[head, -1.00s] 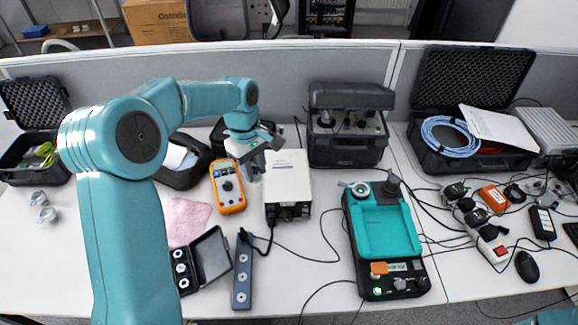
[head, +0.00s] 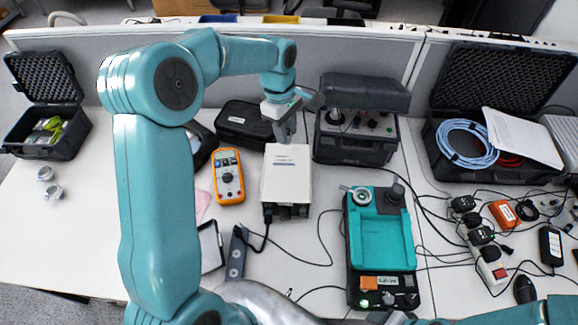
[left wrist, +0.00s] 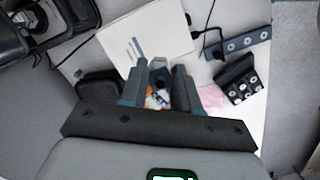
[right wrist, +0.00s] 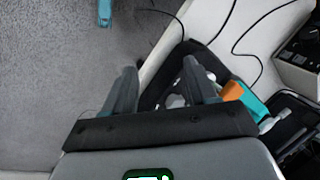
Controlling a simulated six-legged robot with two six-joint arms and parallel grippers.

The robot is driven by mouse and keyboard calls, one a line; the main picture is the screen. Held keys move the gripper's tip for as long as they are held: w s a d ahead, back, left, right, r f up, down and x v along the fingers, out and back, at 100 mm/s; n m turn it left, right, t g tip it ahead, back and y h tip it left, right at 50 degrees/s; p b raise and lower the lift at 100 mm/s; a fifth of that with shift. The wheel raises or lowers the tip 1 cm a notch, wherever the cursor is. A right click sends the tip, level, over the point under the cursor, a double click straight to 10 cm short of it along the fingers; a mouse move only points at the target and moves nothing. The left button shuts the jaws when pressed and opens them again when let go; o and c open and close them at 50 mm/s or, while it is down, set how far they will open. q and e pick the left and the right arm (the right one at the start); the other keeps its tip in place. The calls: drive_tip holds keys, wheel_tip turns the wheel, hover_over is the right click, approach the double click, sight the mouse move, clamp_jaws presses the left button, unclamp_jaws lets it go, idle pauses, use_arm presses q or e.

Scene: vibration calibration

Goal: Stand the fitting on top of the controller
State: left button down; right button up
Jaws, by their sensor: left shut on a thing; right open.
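The controller, which I take to be the white box (head: 286,178), lies flat mid-table with its cable end toward me; it also shows in the left wrist view (left wrist: 148,38). My left gripper (head: 288,134) is above the box's back edge. In the left wrist view, my left gripper (left wrist: 160,72) is shut on a small dark grey part, the fitting (left wrist: 160,66). Most of the fitting is hidden between the fingers, and I cannot tell any gap to the box. My right gripper (right wrist: 160,72) is open and empty near the table's front edge, outside the head view.
An orange multimeter (head: 228,176) lies left of the box. A black case (head: 243,127) is behind, and an open instrument case (head: 357,144) stands behind right. A teal-topped device (head: 385,245) is to the right. Two grey round parts (head: 53,192) sit far left. Cables run across the front.

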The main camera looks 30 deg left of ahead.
use_arm(q)
wheel_tip(320, 180, down, 14)
drive_tip(key=b, duration=0.4)
drive_tip(key=shift+r, duration=0.15)
drive_tip(key=f+b, duration=0.1)
drive_tip(key=f, duration=0.1)
drive_tip(key=w+f+b, duration=0.1)
drive_tip(key=f, duration=0.1)
drive_tip(key=shift+a+f, duration=0.1)
drive_tip(key=shift+f, duration=0.2)
drive_tip(key=shift+s+f+b, duration=0.2)
drive_tip(key=shift+s+b, duration=0.05)
drive_tip(key=shift+b, duration=0.1)
drive_tip(key=shift+s+r, duration=0.1)
drive_tip(key=shift+r, duration=0.1)
drive_tip(key=shift+w+f, duration=0.1)
drive_tip(key=shift+w, duration=0.1)
drive_tip(key=c, duration=1.1)
unclamp_jaws()
drive_tip(key=shift+f, duration=0.1)
drive_tip(key=shift+o, duration=1.4)
drive_tip(key=shift+s, duration=0.15)
drive_tip(key=shift+w+r, duration=0.2)
drive_tip(key=shift+r, duration=0.05)
wheel_tip(320, 180, up, 12)
drive_tip(key=a+b, duration=0.1)
use_arm(e)
wheel_tip(320, 180, down, 8)
drive_tip(key=shift+w, duration=0.15)
